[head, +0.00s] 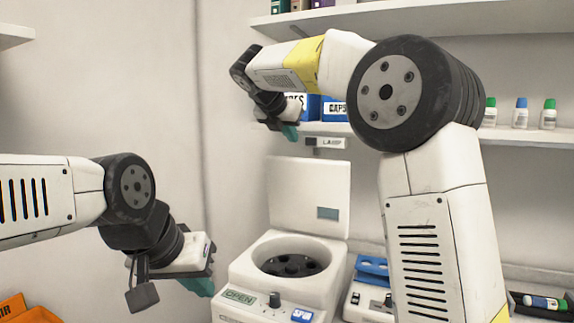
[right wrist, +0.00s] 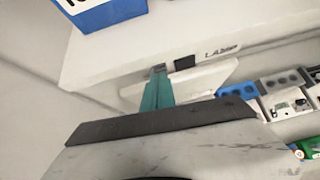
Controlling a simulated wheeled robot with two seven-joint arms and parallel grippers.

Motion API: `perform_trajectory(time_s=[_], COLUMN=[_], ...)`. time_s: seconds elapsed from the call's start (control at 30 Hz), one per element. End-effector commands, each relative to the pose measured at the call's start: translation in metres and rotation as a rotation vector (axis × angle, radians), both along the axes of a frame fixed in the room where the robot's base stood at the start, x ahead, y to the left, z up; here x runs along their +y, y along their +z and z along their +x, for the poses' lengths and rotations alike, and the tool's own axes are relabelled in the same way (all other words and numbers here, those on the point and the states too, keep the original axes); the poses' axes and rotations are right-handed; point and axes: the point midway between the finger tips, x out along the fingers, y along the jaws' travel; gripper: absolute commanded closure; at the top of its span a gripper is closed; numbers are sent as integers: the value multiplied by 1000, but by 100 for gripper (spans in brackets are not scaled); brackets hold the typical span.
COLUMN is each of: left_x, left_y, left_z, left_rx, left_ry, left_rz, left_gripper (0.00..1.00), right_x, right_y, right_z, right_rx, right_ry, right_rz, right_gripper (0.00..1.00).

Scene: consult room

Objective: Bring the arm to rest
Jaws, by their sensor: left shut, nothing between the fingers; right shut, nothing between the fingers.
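My right arm rises on the right of the head view and bends left across the shelf. Its gripper (head: 289,131) hangs in front of the shelf edge, above the centrifuge's raised lid. In the right wrist view the teal fingers (right wrist: 158,92) are together with nothing between them. My left arm comes in from the left, and its gripper (head: 200,286) points down and right, left of the centrifuge. Its teal fingers are shut and partly hidden by the wrist. Both grippers are empty.
A white centrifuge (head: 240,273) stands with its lid (head: 309,190) up. Blue bins (head: 335,110) and several bottles (head: 520,113) stand on the shelf behind my right arm. A device with a blue rack (head: 372,268) is right of the centrifuge. An orange bin (head: 30,312) is at lower left.

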Motion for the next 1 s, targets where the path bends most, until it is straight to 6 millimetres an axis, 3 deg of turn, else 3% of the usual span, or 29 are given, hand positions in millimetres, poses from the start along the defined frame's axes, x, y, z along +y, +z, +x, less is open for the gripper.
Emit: perform_trajectory(time_s=[0.17,0.3,0.5,0.6,0.73,0.83,1.0], left_x=[0,0,0,0,0,0,0], left_y=[0,0,0,0,0,0,0], left_z=[0,0,0,0,0,0,0], left_rx=[0,0,0,0,0,0,0], left_ry=[0,0,0,0,0,0,0], left_rz=[0,0,0,0,0,0,0], left_gripper=[100,100,100,100,100,100,100], right_x=[-52,-97,-133,-139,-137,-134,-131], right_y=[-22,-58,-119,-151,-186,-205,-218], right_z=[-44,-109,-212,-261,-309,-331,-345], right_rx=[-8,-15,-39,-59,-87,-103,-116], right_ry=[-211,-524,-1078,-1376,-1717,-1902,-2036], right_rz=[322,724,1274,1516,1753,1866,1939], right_gripper=[100,100,100,100,100,100,100])
